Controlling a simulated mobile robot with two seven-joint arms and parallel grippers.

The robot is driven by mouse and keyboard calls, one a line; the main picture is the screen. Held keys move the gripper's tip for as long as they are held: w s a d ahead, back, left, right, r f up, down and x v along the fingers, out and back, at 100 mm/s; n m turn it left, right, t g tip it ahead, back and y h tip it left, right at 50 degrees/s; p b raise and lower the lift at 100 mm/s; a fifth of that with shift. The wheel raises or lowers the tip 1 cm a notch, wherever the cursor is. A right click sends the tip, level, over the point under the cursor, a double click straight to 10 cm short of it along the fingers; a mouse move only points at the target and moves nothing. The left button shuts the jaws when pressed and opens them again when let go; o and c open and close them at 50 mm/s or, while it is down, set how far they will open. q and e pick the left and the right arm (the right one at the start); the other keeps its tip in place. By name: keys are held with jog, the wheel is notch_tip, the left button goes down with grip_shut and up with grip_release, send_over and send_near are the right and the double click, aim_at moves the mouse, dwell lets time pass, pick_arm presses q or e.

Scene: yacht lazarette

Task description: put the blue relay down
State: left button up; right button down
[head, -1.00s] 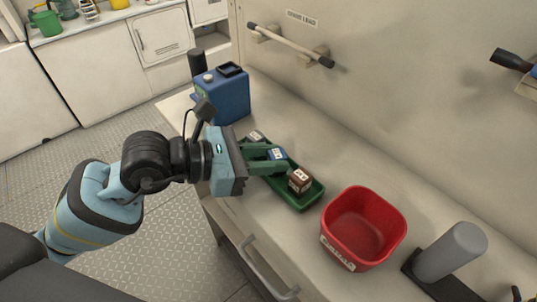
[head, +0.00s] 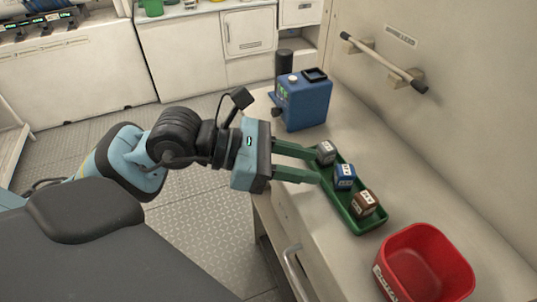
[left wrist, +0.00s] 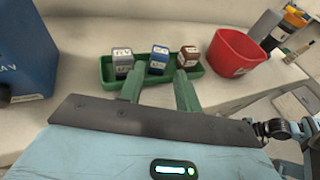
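The blue relay (head: 344,176) sits in the green tray (head: 369,224), between a grey relay (head: 326,152) and a brown relay (head: 365,203). In the left wrist view the blue relay (left wrist: 159,60) stands in the tray beyond the fingertips, with the grey relay to its left and the brown one to its right. My left gripper (head: 317,168) is open, its two green fingers apart and empty at the tray's near side. It also shows in the left wrist view (left wrist: 160,75). My right gripper is not in view.
A red bin (head: 424,262) stands on the counter at the tray's near right end. A blue container (head: 303,99) stands beyond the tray's far end. A wall-mounted bar (head: 384,62) is above the counter. Bare counter lies between tray and wall.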

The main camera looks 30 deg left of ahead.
pick_arm(q)
jog(key=shift+b+v, duration=0.45)
jog(key=shift+v, duration=2.4)
